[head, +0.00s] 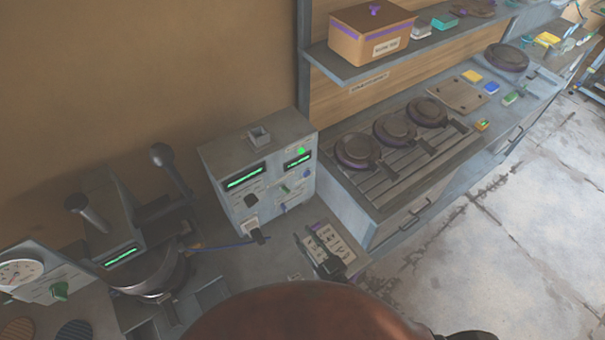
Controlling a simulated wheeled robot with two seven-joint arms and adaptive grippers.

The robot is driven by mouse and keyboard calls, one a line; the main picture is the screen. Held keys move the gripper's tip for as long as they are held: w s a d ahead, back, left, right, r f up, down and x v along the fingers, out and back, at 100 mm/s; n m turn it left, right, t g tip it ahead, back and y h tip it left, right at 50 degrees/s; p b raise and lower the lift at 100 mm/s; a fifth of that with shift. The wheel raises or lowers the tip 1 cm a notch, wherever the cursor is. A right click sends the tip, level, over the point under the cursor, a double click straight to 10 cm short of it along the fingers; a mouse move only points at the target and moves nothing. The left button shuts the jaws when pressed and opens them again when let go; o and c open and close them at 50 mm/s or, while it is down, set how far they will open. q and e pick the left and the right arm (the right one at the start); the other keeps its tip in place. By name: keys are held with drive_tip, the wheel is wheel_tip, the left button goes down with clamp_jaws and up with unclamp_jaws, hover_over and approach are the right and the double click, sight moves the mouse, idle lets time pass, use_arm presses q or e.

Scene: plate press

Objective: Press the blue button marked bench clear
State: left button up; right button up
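A grey control box (228,160) stands on the bench left of centre in the head view. My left gripper is not in view.
A press with dark levers (120,215) and a dial gauge (18,272) stand at the left. A rack with round dark plates (392,130) is right of the box. A shelf (390,62) carries a brown bin (370,32). Open floor (480,235) lies at the right.

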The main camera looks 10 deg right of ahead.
drive_tip(key=shift+c, duration=0.3)
drive_tip(key=shift+w+d+r+n, duration=0.2)
drive_tip(key=shift+d+n, duration=0.1)
drive_tip(key=shift+n, duration=0.2)
drive_tip(key=c, duration=0.3)
drive_tip(key=d+r+n, duration=0.1)
drive_tip(key=d+n, duration=0.1)
drive_tip(key=n, duration=0.2)
drive_tip(key=w+d+r+n+b, duration=0.1)
drive_tip(key=d+r+n, duration=0.1)
drive_tip(key=n, duration=0.2)
drive_tip(key=d+r+n, duration=0.1)
drive_tip(key=r+n, duration=0.1)
drive_tip(key=n, duration=0.2)
drive_tip(key=shift+w+d+n+t+b, duration=0.3)
drive_tip(key=shift+w+d, duration=0.1)
clamp_jaws()
drive_tip(key=d+r+n+b, duration=0.1)
drive_tip(key=d+r+n, duration=0.1)
drive_tip(key=n, duration=0.9)
drive_tip(key=w+d+r+n+b, duration=0.1)
drive_tip(key=d+r+n, duration=0.2)
drive_tip(key=n, duration=0.8)
drive_tip(key=shift+w+d, duration=0.2)
drive_tip(key=shift+d, duration=0.35)
drive_tip(key=shift+r, duration=0.1)
